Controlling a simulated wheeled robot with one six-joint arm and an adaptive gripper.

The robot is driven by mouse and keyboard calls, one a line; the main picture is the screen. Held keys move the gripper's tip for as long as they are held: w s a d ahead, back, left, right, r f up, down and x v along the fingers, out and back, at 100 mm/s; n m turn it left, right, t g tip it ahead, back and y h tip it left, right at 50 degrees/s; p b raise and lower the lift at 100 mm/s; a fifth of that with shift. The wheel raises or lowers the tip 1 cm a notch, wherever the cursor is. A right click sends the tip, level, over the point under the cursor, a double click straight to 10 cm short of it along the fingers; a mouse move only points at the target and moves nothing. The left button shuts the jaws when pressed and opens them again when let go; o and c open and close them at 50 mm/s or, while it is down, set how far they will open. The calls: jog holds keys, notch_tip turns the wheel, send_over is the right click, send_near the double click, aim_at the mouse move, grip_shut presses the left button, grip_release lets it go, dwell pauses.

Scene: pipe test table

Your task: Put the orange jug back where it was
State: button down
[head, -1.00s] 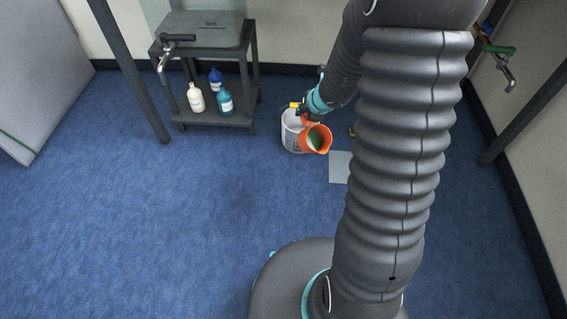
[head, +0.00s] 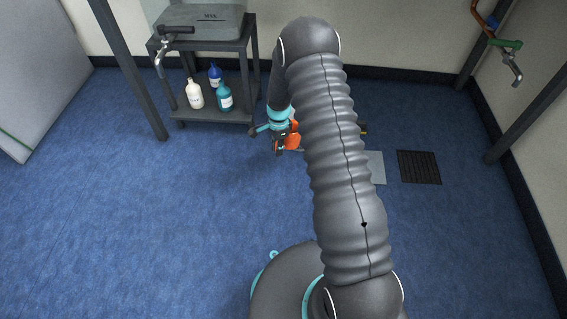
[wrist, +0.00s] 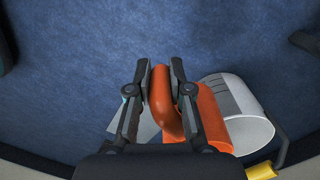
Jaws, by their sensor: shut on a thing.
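The orange jug (head: 294,138) is partly hidden by my arm and gripper in the head view. In the wrist view its body (wrist: 212,120) lies to the right of the fingers, and its loop handle is between them. My gripper (wrist: 162,72) is shut on the jug's handle. In the head view my gripper (head: 279,147) is in front of the shelf's right side. I cannot tell the jug's exact height above the floor.
A white bucket (wrist: 240,110) with a wire handle is right beside the jug. A grey floor plate (head: 376,167) and a dark drain grate (head: 420,167) lie to the right. A sink stand (head: 215,120) holds several bottles. The blue floor at front left is clear.

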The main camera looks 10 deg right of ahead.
jog(key=f+n, duration=0.2)
jog(key=f, duration=0.3)
jog(key=d+f+n+b, duration=0.1)
jog(key=f, duration=0.5)
jog(key=f+n+t, duration=0.1)
jog(key=f+n, duration=0.1)
jog(key=f, duration=0.3)
jog(key=shift+w+d+f+n+h+b, duration=0.25)
jog(key=shift+w+f+n+h+b, duration=0.05)
jog(key=shift+h, duration=0.1)
jog(key=shift+f, duration=0.1)
jog(key=c, duration=1.1)
grip_release()
jog(key=shift+o, duration=0.2)
